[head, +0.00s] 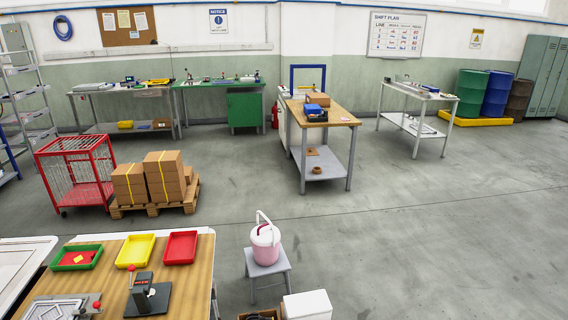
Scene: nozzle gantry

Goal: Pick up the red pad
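No separate red pad can be made out with certainty. A dark green tray (59,267) at the near left of the wooden bench holds something flat and red (70,258) with a small yellow piece (79,259) on it; whether this is the pad I cannot tell. A red tray (181,248) and a yellow tray (135,251) stand to its right on the same bench, and both look empty. Neither of my grippers is in view.
The bench (205,262) also carries a lever press (146,295) and a metal fixture (62,307). Boxes on a pallet (152,207) and a red cage cart (76,172) stand beyond. Floor at right is clear.

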